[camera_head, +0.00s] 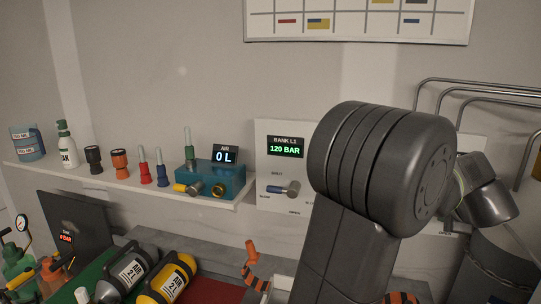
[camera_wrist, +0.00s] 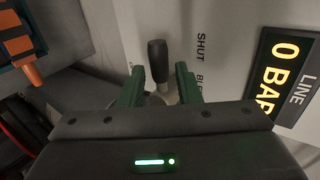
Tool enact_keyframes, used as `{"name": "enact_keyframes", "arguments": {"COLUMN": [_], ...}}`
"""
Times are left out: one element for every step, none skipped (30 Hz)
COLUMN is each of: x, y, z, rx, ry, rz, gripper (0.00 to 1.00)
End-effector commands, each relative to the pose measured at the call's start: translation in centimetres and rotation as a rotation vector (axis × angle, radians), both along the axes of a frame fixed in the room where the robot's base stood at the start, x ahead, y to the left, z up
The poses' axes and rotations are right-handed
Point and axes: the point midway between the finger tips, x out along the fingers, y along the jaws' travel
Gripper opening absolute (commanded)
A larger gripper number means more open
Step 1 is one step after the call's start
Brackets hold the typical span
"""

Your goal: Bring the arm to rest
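My gripper (camera_wrist: 158,82) shows in the wrist view with its two green fingers apart. A dark lever handle (camera_wrist: 157,58) stands in line with the gap between them, on a pale panel (camera_wrist: 215,35) marked "SHUT". The fingers do not appear to press on the handle; how deep it sits between them I cannot tell. In the head view my arm (camera_head: 385,165) fills the right of the picture, bent at a large dark joint. My gripper's fingers cannot be made out in that view.
A display (camera_wrist: 290,65) beside the lever reads "0 BAR". In the head view a panel display (camera_head: 286,146) reads "120 BAR" above a lever (camera_head: 285,189). A shelf (camera_head: 120,184) carries bottles and fittings. Cylinders (camera_head: 168,279) lie below. Grey pipes (camera_head: 475,84) run at right.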

Motion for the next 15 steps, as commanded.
{"name": "enact_keyframes", "arguments": {"x": [0.8,1.2,1.8,2.1,2.5,2.9,2.9,2.9,2.8,2.8,2.8,2.8,2.8,2.8,2.7], "y": [-0.2,-0.3,-0.5,-0.6,-0.7,-0.8,-0.8,-0.7,-0.7,-0.7,-0.8,-0.8,-0.8,-0.8,-0.9], "z": [-0.4,-0.8,-1.1,-1.4,-1.6,-1.9,-2.1,-2.3,-2.4,-2.5,-2.5,-2.6,-2.6,-2.6,-2.7], "rx": [0.002,0.003,0.003,0.003,0.003,0.002,-0.015,-0.037,-0.059,-0.073,-0.086,-0.099,-0.108,-0.116,-0.123], "ry": [0.002,0.002,0.001,0.001,0.001,0.0,0.005,0.012,0.019,0.023,0.027,0.032,0.035,0.037,0.04], "rz": [0.003,0.002,0.002,0.002,0.002,0.001,0.001,0.002,0.001,0.001,0.0,0.001,0.0,0.0,0.0], "gripper": [0.3,0.3,0.3,0.3,0.3,0.3,0.3,0.3,0.3,0.3,0.3,0.3,0.3,0.3,0.3]}}
